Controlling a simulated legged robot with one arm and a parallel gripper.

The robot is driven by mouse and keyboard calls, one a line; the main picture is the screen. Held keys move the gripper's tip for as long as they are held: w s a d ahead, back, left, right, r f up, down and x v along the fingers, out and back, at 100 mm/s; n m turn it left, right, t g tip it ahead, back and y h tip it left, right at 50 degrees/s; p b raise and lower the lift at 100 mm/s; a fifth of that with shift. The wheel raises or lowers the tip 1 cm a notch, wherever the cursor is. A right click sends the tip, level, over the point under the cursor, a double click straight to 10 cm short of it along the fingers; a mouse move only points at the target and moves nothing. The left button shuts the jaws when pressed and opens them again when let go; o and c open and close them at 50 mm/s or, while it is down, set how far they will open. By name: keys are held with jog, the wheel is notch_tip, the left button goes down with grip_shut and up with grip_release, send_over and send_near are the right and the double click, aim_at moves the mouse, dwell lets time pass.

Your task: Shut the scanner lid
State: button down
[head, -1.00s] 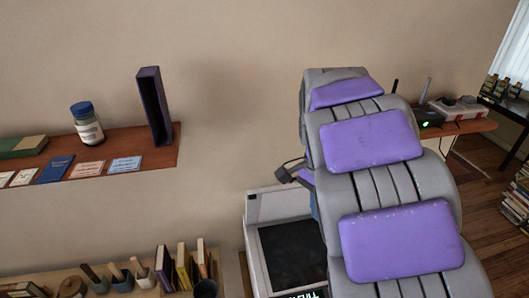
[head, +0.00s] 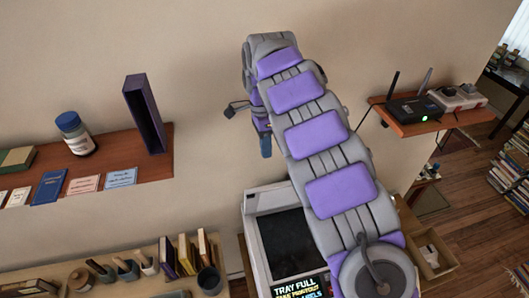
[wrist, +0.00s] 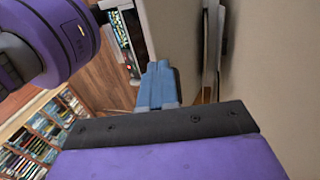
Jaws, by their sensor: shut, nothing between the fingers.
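The scanner (head: 281,246) is a pale grey machine with a dark glass top, low in the middle of the head view against the wall. My arm hides its right side. A pale panel (head: 268,199) shows at its back edge; I cannot tell whether this is the lid or how far it is raised. My gripper (head: 265,146) has blue fingers and hangs above the scanner's back, apart from it in the picture. In the wrist view the fingers (wrist: 157,84) are together and empty.
A wall shelf at left (head: 150,170) holds a purple box (head: 145,113) and a jar (head: 75,133). A lower shelf (head: 130,287) holds books and pots beside the scanner. A small wall shelf at right (head: 425,126) carries a router (head: 413,107). A book stack (head: 508,172) stands far right.

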jog(key=shift+p+x, duration=0.4)
jog(key=shift+x, duration=4.15)
jog(key=shift+a, duration=0.1)
jog(key=shift+f, duration=0.15)
